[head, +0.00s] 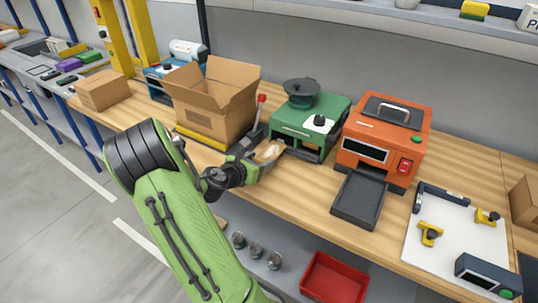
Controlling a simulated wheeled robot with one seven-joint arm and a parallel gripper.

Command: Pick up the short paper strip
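My gripper (268,155) is at the front left of a green machine (310,125) on the wooden bench. A small tan piece, which looks like the short paper strip (271,150), shows at the gripper's fingertips, close to the machine's front. Part of it is hidden by the gripper. It is too small to tell whether the fingers are closed on it or only around it. My green arm covers the front edge of the bench to the left of the gripper.
An open cardboard box (213,103) stands left of the gripper, beside a red-knobbed lever (261,101). An orange machine (384,140) with a dark tray (359,198) stands right. A white board (455,245) holds yellow tools. A red bin (334,279) is below the bench.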

